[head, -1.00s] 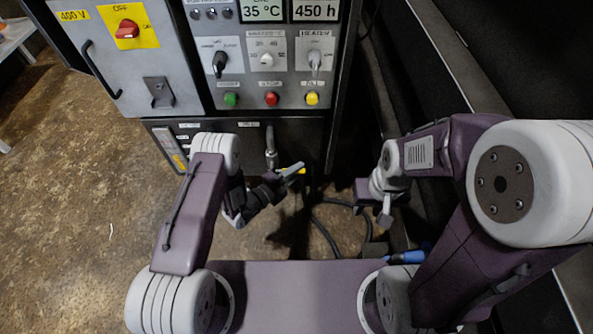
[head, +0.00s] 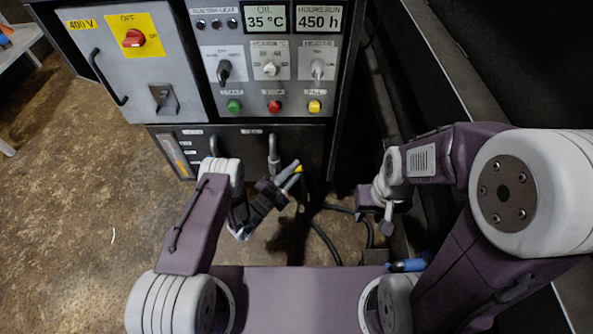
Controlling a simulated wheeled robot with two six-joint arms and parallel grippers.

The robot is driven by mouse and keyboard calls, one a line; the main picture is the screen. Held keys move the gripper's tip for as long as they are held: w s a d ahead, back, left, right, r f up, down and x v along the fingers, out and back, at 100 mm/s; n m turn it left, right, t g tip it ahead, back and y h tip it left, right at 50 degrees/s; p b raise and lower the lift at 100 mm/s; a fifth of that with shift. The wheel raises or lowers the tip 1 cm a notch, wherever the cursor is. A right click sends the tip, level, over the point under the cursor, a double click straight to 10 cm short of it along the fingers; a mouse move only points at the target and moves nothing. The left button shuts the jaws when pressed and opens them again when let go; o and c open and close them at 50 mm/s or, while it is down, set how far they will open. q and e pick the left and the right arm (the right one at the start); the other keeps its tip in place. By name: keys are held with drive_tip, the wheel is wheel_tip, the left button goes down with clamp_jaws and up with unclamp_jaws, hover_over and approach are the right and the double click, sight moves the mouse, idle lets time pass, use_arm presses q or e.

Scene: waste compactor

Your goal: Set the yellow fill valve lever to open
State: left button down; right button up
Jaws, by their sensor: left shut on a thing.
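The yellow fill valve lever (head: 298,169) shows only as a small yellow tip at the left gripper's fingers, low in front of the dark lower panel. My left gripper (head: 289,175) is shut on it, and the fingers hide most of the lever. A grey pipe (head: 273,150) comes down from the panel just left of the fingertips. My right gripper (head: 387,215) hangs to the right, apart from the lever, with its fingers pointing down; its opening is too small to make out.
The control cabinet (head: 268,100) stands above, with knobs, displays and coloured buttons. A grey door with a red switch (head: 133,38) is at left. Black cables (head: 325,240) lie on the floor below the panel. A dark machine wall closes off the right side.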

use_arm(q)
drive_tip(key=shift+a+r+n+t+p, duration=0.2)
drive_tip(key=shift+n+t+p, duration=0.1)
drive_tip(key=shift+n+p, duration=0.15)
drive_tip(key=c, duration=1.3)
unclamp_jaws()
drive_tip(key=shift+c, duration=0.2)
drive_tip(key=shift+s+a+r+p, duration=0.1)
drive_tip(key=shift+a+r+p, duration=0.05)
drive_tip(key=shift+p, duration=0.3)
drive_tip(key=p+v, duration=0.5)
drive_tip(key=v, duration=0.4)
drive_tip(key=shift+f, duration=0.25)
